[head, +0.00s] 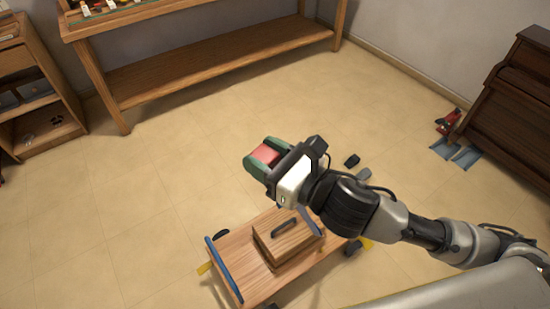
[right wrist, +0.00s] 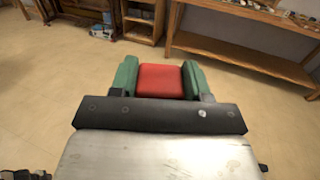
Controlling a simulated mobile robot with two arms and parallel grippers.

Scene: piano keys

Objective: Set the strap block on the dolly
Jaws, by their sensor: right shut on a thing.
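My right gripper (head: 263,157) is shut on a red block (head: 267,152) and holds it in the air, above and beyond the dolly in the head view. In the right wrist view the red block (right wrist: 160,80) sits between the two green fingers; its lower part is hidden by the gripper body. The dolly (head: 233,252) is a low wooden platform with blue edge strips and dark wheels, at the bottom middle of the head view. A wooden block (head: 270,244) with a dark handle on top rests on the dolly. My left gripper is not in view.
A wooden bench (head: 215,52) stands along the back wall, with a shelf unit (head: 45,115) at the left. A dark brown piano-like piece (head: 510,110) stands at the right. Small dark items (head: 352,160) lie on the floor behind my arm. The floor left of the dolly is clear.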

